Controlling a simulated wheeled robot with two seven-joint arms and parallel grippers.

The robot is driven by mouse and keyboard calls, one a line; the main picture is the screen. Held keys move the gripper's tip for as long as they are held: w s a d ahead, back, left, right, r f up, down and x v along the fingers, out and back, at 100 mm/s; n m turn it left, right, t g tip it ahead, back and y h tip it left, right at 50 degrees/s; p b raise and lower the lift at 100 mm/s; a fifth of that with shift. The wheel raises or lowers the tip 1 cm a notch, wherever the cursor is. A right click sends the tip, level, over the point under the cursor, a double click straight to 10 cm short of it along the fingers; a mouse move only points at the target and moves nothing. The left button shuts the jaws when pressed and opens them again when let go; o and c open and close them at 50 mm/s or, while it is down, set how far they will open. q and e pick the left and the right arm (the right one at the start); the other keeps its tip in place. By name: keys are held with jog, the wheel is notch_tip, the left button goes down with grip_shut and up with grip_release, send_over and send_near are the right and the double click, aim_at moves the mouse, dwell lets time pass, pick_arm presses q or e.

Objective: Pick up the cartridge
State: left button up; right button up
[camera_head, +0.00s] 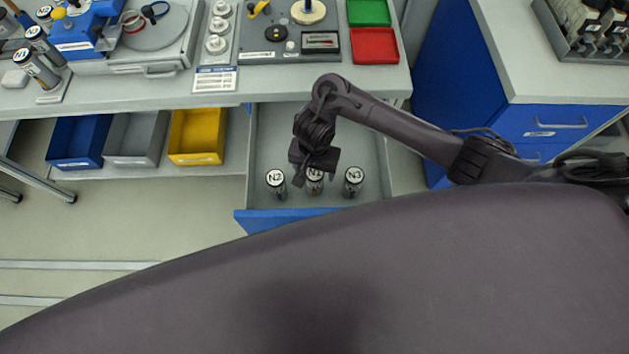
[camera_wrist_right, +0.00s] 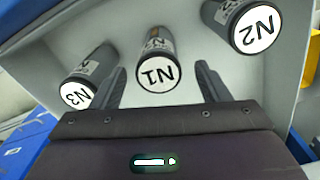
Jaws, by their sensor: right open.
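Three dark grey cartridges with white labelled caps stand in an open drawer (camera_head: 262,130). They are N2 (camera_head: 276,184), the middle one (camera_head: 315,184), partly hidden by my gripper, and N3 (camera_head: 353,181). My right gripper (camera_head: 314,168) is at the middle cartridge. In the right wrist view, the middle cartridge, capped N1 (camera_wrist_right: 159,72), stands between the two open fingers of my right gripper (camera_wrist_right: 161,66), with gaps beside it. N3 (camera_wrist_right: 77,92) is just outside the left finger and N2 (camera_wrist_right: 256,27) is beyond the right finger. My left gripper is out of view.
Blue (camera_head: 78,139), grey (camera_head: 135,137) and yellow (camera_head: 197,135) bins sit under the bench left of the drawer. The bench top (camera_head: 268,76) is above it, with more cartridges (camera_head: 38,70) at the left. A blue cabinet (camera_head: 455,75) stands at right.

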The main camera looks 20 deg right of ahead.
notch_tip(320, 180, down, 5)
jog(key=shift+s+r+b, duration=0.1)
jog(key=shift+b, duration=0.65)
jog(key=c, duration=1.1)
jog(key=shift+c, duration=0.5)
jog(key=shift+r, duration=0.15)
